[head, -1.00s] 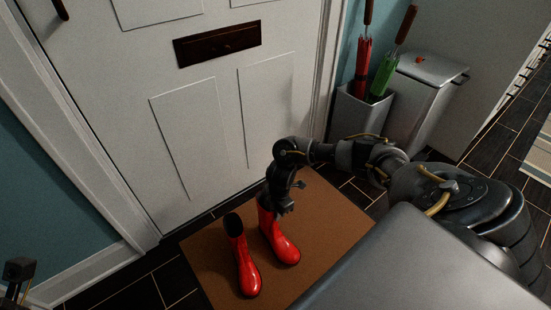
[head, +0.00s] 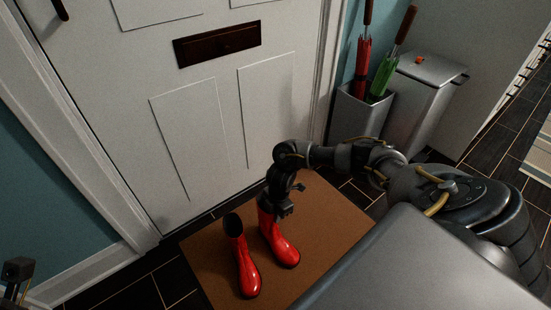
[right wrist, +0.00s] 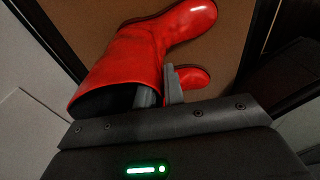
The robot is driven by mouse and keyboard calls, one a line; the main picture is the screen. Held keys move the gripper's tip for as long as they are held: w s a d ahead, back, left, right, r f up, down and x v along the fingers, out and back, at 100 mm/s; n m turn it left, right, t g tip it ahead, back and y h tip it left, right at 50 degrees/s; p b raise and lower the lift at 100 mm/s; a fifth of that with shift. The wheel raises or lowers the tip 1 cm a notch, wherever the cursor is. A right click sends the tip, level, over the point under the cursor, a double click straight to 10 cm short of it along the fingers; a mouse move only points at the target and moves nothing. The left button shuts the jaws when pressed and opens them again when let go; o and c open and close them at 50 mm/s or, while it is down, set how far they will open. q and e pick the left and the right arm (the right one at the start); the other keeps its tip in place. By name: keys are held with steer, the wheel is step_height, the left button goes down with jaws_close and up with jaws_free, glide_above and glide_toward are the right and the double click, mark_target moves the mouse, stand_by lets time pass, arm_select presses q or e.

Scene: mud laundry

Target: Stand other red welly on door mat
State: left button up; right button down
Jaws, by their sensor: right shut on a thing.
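Two red wellies are on the brown door mat (head: 335,215) in front of the door. The left welly (head: 247,272) stands upright, toe towards me. The other welly (head: 283,248) is beside it on the right, also upright. My right gripper (head: 279,209) is shut on the top of this right welly's shaft. In the right wrist view the held welly (right wrist: 130,58) fills the upper left, with the fingers (right wrist: 160,90) at its rim. The other welly's toe (right wrist: 190,78) shows behind the fingers. I cannot tell whether the held sole touches the mat. My left gripper (head: 18,270) shows partly at the left edge; its jaws are unclear.
The white door (head: 215,120) stands behind the mat. A holder (head: 358,118) with a red and a green umbrella and a grey bin (head: 425,95) stand at the back right. The mat's right side is bare.

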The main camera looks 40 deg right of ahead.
steer(key=c, duration=0.9)
jaws_free()
